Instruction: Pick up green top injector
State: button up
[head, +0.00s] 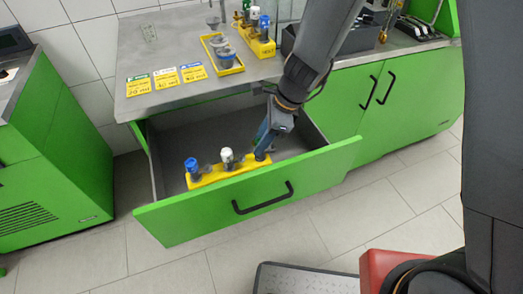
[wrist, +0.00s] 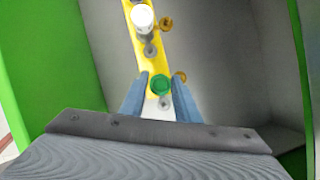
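The green top injector (wrist: 161,85) shows in the wrist view between the two blue fingers of my gripper (wrist: 161,92). The fingers stand apart on either side of its cap, with a small gap visible. In the head view my gripper (head: 264,142) points down into the open drawer at the right end of a yellow holder (head: 213,177), and it mostly hides the green top injector there. The white top injector (head: 227,156) and the blue top injector (head: 191,166) stand in the same holder. The white one also shows in the wrist view (wrist: 143,17).
The green-fronted drawer (head: 185,220) is pulled out, and its walls surround my gripper. On the grey counter (head: 160,50) are labelled cards (head: 166,79), a yellow tray (head: 231,68) and another holder with injectors (head: 262,44). The drawer floor behind the holder is clear.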

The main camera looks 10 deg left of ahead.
jog(key=shift+f, duration=0.2)
grip_shut()
jog(key=shift+r, duration=0.1)
